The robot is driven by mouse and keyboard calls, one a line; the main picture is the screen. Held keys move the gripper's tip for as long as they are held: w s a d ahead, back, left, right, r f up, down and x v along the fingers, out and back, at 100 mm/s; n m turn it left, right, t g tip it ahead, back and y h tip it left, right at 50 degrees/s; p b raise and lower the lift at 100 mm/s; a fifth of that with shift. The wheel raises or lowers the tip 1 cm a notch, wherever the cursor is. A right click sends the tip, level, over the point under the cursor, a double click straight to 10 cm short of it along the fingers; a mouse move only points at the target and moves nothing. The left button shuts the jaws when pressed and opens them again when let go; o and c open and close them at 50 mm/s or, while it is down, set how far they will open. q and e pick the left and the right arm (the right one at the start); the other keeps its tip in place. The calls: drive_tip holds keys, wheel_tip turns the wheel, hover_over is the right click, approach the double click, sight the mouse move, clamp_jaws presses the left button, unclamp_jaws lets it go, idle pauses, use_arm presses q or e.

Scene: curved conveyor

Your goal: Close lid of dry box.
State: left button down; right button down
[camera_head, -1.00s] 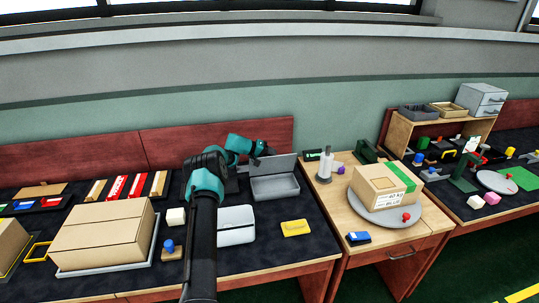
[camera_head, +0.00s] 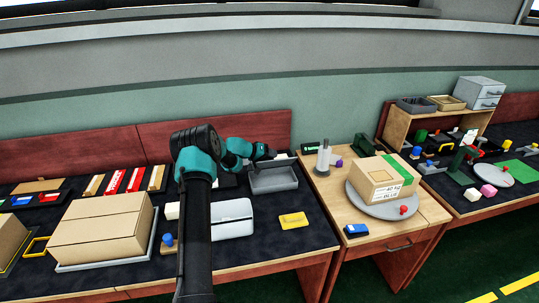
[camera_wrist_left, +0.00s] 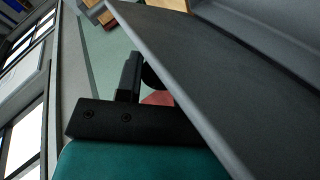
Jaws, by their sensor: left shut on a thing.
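The dry box is an open grey box (camera_head: 274,186) on the dark worktop, just right of my left arm in the head view. Its grey lid (camera_head: 283,162) stands raised along the back edge, partly hidden by my gripper. My left gripper (camera_head: 264,153) is at the lid's upper left part and shut on it; the fingertips are small and dark there. In the left wrist view the lid (camera_wrist_left: 225,75) is a large dark grey slab slanting across, with the black gripper (camera_wrist_left: 135,85) against its edge. My right gripper is not in view.
A white case (camera_head: 232,219) and a yellow piece (camera_head: 293,220) lie in front of the box. A large cardboard box (camera_head: 103,230) stands to the left. A round grey turntable (camera_head: 360,205) with a carton is on the wooden table to the right.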

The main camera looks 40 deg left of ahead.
use_arm(q)
drive_tip(key=shift+r, duration=0.1)
idle(0.4)
drive_tip(key=c, duration=0.8)
unclamp_jaws()
drive_tip(key=shift+d, duration=0.1)
drive_tip(key=shift+o, duration=0.2)
drive_tip(key=shift+s, duration=0.1)
drive_tip(key=v, duration=1.7)
drive_tip(key=shift+s, duration=0.15)
